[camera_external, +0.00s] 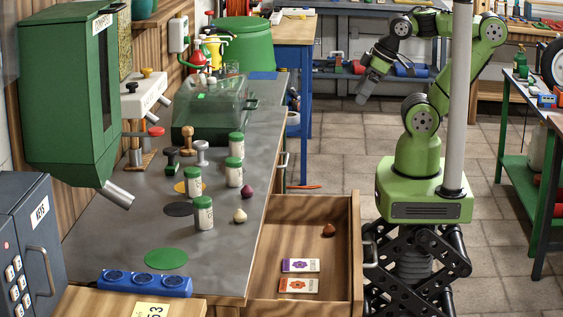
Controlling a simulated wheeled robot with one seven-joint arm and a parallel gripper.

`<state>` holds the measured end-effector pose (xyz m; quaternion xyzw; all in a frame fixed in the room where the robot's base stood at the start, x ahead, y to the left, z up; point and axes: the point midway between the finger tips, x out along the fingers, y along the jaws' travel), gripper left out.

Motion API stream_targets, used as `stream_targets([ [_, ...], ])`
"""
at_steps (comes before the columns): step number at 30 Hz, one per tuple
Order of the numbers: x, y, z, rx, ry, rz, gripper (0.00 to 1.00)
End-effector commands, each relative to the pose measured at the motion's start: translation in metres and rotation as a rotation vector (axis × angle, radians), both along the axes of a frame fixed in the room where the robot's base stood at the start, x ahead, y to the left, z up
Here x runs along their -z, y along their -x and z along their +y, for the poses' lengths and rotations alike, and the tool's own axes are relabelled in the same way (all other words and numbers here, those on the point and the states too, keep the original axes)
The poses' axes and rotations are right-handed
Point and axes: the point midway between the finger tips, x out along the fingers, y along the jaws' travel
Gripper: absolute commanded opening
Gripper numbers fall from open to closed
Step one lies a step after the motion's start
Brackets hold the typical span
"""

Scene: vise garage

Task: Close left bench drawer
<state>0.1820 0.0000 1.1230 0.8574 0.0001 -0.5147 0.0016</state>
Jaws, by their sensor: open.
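The wooden bench drawer (325,215) nearest the camera stands pulled out from the grey-topped bench (226,262), toward my base. Its pull handle (370,249) is on the outer face, close to my lift. Two seed-type packets, one purple (300,265) and one orange (298,285), and a small brown bulb-like thing (328,230) lie inside it. My gripper (362,100) hangs pointing down, above the floor beyond the drawer and well away from it. It is empty and touches nothing. Its fingers are small in this view.
White jars with green lids (203,213), stamps and small bulbs stand on the bench top. A second handle (284,160) shows farther along the bench front. A blue-legged table (300,95) stands behind. A green shelf cart (520,150) is at right. Tiled floor between is clear.

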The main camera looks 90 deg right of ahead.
Motion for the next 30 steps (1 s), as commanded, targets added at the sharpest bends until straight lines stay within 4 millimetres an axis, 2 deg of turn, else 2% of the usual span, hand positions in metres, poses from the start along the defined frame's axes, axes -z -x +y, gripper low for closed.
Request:
stream_targets([
  [1, 0.000, 0.000, 0.000, -0.001, 0.000, -0.001, 0.71],
  [6, 0.001, -0.002, 0.003, -0.018, 0.002, 0.004, 0.45],
  [8, 0.006, -0.007, 0.010, -0.071, 0.011, 0.022, 0.38],
  [11, 0.021, -0.020, 0.037, -0.247, 0.049, 0.074, 0.38],
  [14, 0.043, -0.030, 0.080, -0.477, 0.113, 0.132, 0.38],
  [17, 0.069, -0.029, 0.131, -0.723, 0.192, 0.180, 0.38],
  [20, 0.098, -0.014, 0.182, -0.962, 0.282, 0.214, 0.38],
  [21, 0.109, -0.004, 0.201, -1.053, 0.318, 0.223, 0.38],
  [24, 0.138, 0.026, 0.242, -1.259, 0.409, 0.239, 0.38],
  [27, 0.160, 0.054, 0.267, -1.408, 0.479, 0.241, 0.38],
  [30, 0.170, 0.070, 0.279, -1.482, 0.515, 0.238, 0.38],
])
